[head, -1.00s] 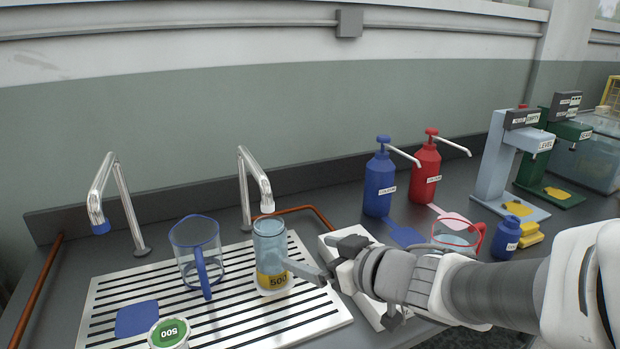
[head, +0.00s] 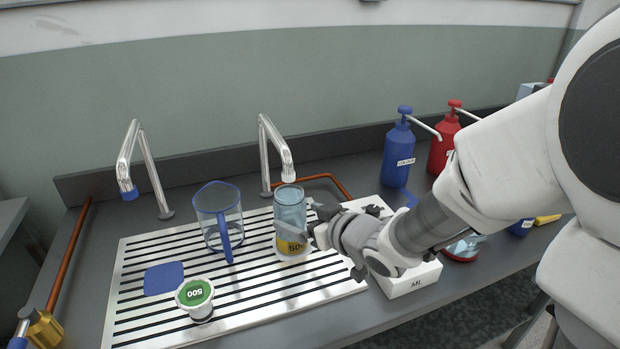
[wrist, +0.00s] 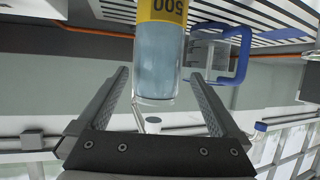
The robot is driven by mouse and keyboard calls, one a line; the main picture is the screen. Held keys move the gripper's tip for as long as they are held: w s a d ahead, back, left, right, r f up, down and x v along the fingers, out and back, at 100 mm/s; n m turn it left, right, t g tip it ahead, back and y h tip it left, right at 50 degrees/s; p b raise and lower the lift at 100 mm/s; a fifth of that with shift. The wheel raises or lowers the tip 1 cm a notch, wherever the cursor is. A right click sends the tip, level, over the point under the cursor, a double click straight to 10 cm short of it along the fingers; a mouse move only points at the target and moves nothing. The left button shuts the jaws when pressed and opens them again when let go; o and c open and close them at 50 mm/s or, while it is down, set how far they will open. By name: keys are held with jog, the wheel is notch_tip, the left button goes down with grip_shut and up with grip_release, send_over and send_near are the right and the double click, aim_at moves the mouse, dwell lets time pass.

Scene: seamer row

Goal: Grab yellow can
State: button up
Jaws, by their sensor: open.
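The yellow-banded can (head: 290,210) is a clear bluish cylinder with a yellow band marked 500. It stands upright on the slotted metal drain plate (head: 140,318), below the right-hand tap. My gripper (head: 306,233) is at its right side in the head view, with its fingers partly hidden. In the wrist view, which is upside down, the open fingers of my gripper (wrist: 160,78) lie on either side of the can (wrist: 160,60), with gaps visible. I cannot tell whether a finger touches it.
A clear jug with a blue handle (head: 226,240) stands left of the can. A green-topped 500 piece (head: 196,294) is in front. The right-hand tap (head: 280,155) rises just behind the can. A white ML box (head: 412,281) lies right, under my arm.

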jog(key=x, duration=0.3)
jog(key=shift+b, duration=0.35)
jog(key=b+x, duration=0.1)
jog(key=x, duration=0.3)
jog(key=shift+w+f+b, duration=0.15)
jog(key=shift+b, duration=0.2)
jog(key=shift+w+a+f, duration=0.1)
jog(key=shift+w+a, duration=0.2)
jog(key=shift+w, duration=0.1)
grip_shut()
